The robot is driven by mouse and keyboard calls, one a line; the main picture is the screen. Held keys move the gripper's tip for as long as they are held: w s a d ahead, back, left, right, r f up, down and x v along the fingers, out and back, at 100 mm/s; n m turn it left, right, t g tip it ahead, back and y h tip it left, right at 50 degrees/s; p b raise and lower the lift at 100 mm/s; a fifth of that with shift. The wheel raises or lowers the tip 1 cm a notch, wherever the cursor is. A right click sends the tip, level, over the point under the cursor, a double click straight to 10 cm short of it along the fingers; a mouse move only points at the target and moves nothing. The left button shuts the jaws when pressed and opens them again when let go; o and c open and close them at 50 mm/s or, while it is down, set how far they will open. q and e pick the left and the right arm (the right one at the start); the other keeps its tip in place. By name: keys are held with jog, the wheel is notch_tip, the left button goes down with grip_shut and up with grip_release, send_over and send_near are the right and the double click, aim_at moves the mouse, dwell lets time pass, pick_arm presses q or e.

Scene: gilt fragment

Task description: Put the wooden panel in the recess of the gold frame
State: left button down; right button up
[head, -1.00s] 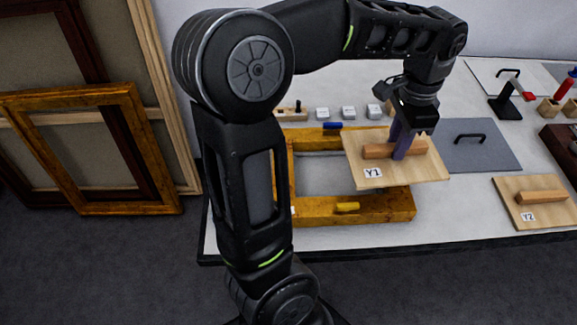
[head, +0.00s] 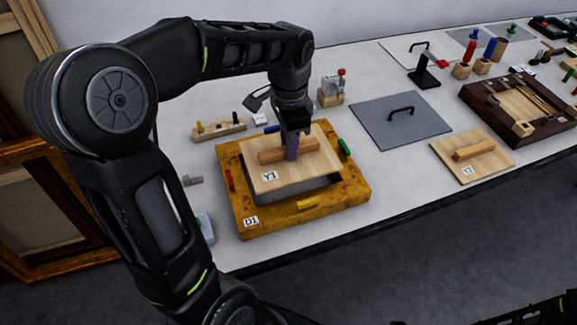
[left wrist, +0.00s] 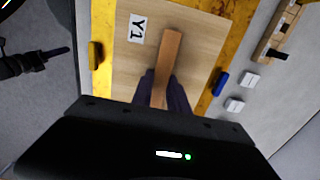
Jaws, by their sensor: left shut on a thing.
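The light wooden panel (head: 312,168) marked Y1 hangs over the opening of the gold frame (head: 262,222) marked D1. My left gripper (head: 291,152) is shut on the panel's wooden handle bar (head: 268,157). The panel looks a little above the frame and slightly askew to it; a dark gap shows along its front and right edges. In the left wrist view the panel (left wrist: 125,60) fills the middle, with the handle (left wrist: 168,55) between my fingers and the frame (left wrist: 228,50) on both sides.
Coloured clips, red (head: 229,180), yellow (head: 307,202) and green (head: 344,146), sit on the frame. A grey plate (head: 385,128) with a black handle lies to the right, then a second panel (head: 490,160) and a dark frame (head: 480,100). A peg block (head: 219,130) stands behind left.

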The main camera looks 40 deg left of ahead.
aim_at(289, 164)
pick_arm(q)
jog(key=shift+f, duration=1.5)
jog(key=shift+f, duration=1.9)
jog(key=shift+f, duration=0.1)
jog(key=c, duration=1.3)
grip_release()
notch_tip(289, 164, up, 12)
jog(key=shift+r, duration=0.15)
